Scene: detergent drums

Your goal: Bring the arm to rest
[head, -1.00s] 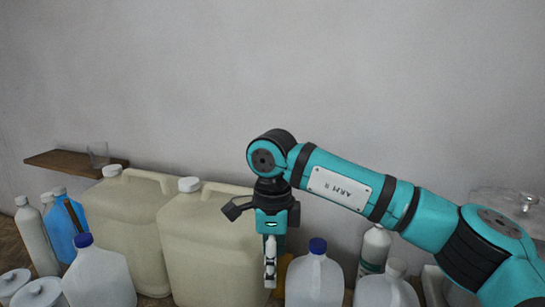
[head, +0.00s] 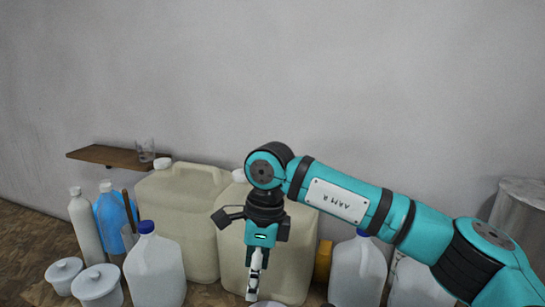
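My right arm (head: 345,200), teal and black with the label "ARM R", reaches in from the right edge. Its gripper (head: 254,284) hangs downward in front of a large cream drum (head: 290,262). The fingers are seen from the side, so whether they are open or shut is unclear. A second cream drum (head: 185,215) stands to the left of the gripper. My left gripper is not in view.
A blue-capped white jug (head: 155,268) and lidded white pots (head: 98,287) stand front left. A blue bottle (head: 110,222) and white bottle (head: 86,228) stand behind. Another blue-capped jug (head: 358,270) is under my arm. A wooden shelf (head: 108,155) holds a glass (head: 146,150).

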